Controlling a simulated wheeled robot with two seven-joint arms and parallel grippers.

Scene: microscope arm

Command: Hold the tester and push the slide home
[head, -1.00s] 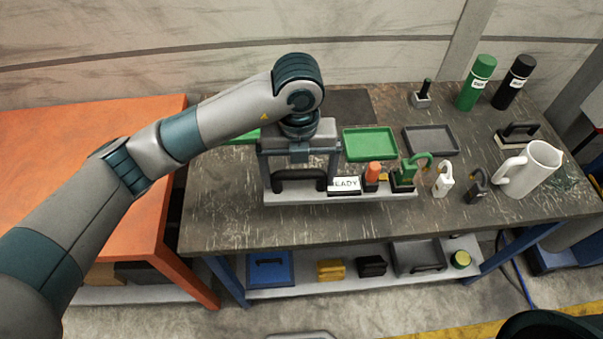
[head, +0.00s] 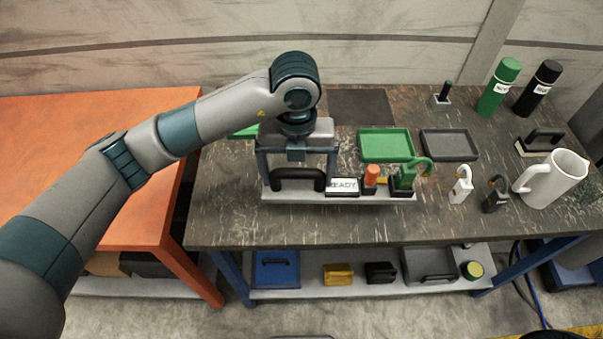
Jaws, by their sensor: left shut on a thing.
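The tester (head: 350,199) is a long pale base with a black handle (head: 297,174) at its left end and a white READY label (head: 342,186) beside it. An orange knob-like part (head: 371,175) on a black block stands right of the label. A green part with a curved hook (head: 405,177) is at the tester's right end; I cannot tell which part is the slide. My left gripper (head: 297,168) points down from above and is shut on the black handle. Whether the base touches the bench is unclear. My right gripper is out of view.
On the bench (head: 300,226) are a green tray (head: 386,157), a grey tray (head: 450,157), white and black padlocks (head: 461,186) (head: 495,196), a white jug (head: 555,180) and two bottles (head: 499,90) (head: 540,90). An orange table (head: 90,190) adjoins left. The bench front is clear.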

